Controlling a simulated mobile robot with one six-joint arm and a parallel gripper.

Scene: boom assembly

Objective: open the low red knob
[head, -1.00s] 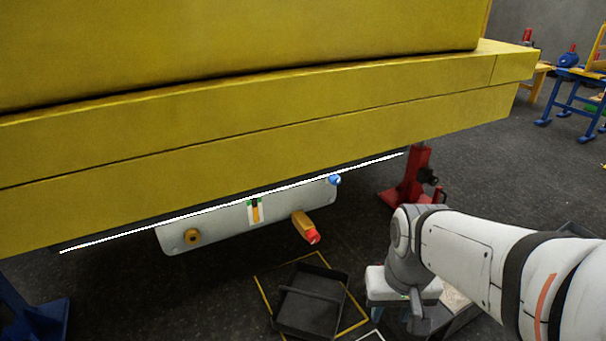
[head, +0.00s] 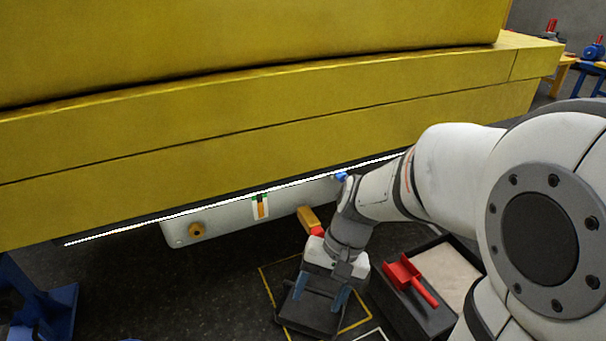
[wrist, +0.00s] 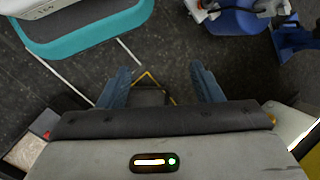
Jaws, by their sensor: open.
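The low red knob (head: 317,231) sits at the lower end of a yellow-orange fitting (head: 307,216) under the grey-white panel (head: 225,222) of the yellow boom. It is partly hidden by my wrist. My gripper (head: 319,293) is open, with blue fingers pointing down, below and in front of the knob and apart from it. In the wrist view my gripper (wrist: 161,85) shows both fingers spread with nothing held between them. I cannot make out the red knob in the wrist view.
A dark tray (head: 311,318) stands on the floor under my fingers, within a yellow outline. A dark bin (head: 419,318) with a red scoop (head: 408,277) is to the right. A blue knob (head: 341,177) is partly behind my arm. The boom hangs low overhead.

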